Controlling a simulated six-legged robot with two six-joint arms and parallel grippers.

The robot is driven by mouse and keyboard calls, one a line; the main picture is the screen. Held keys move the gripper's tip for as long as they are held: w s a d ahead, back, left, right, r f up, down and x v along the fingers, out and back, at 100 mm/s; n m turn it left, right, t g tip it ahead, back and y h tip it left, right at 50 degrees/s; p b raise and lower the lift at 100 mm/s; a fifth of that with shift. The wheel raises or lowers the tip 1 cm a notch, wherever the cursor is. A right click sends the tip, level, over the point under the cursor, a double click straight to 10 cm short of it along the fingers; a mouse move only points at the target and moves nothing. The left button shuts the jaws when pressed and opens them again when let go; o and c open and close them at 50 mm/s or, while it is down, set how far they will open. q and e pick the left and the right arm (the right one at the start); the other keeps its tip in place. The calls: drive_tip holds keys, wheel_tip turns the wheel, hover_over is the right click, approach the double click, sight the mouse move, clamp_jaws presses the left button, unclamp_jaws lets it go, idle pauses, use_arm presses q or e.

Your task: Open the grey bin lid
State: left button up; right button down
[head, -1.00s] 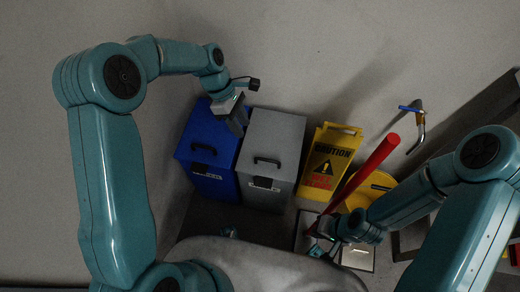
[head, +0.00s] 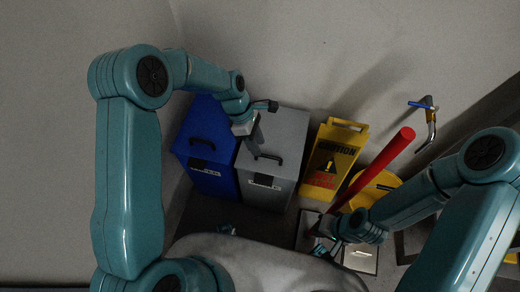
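The grey bin (head: 265,186) stands against the wall, with its grey lid (head: 285,132) shut and a black handle (head: 268,158) near the lid's front edge. My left gripper (head: 254,146) is over the left part of the grey lid, close to the handle's left end. I cannot tell whether it touches the handle or whether its fingers are apart. My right gripper (head: 322,232) is low at the right, near the foot of a red pole (head: 374,168); its fingers are too small and dark to read.
A blue bin (head: 208,150) with a shut lid stands directly left of the grey bin. A yellow caution sign (head: 330,160) stands to its right. A blue-handled tap (head: 430,120) is on the wall, and a yellow round object (head: 380,188) sits behind the red pole.

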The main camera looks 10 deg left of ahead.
use_arm(q)
drive_tip(key=shift+x, duration=1.6)
clamp_jaws()
drive_tip(key=shift+w+r, duration=0.1)
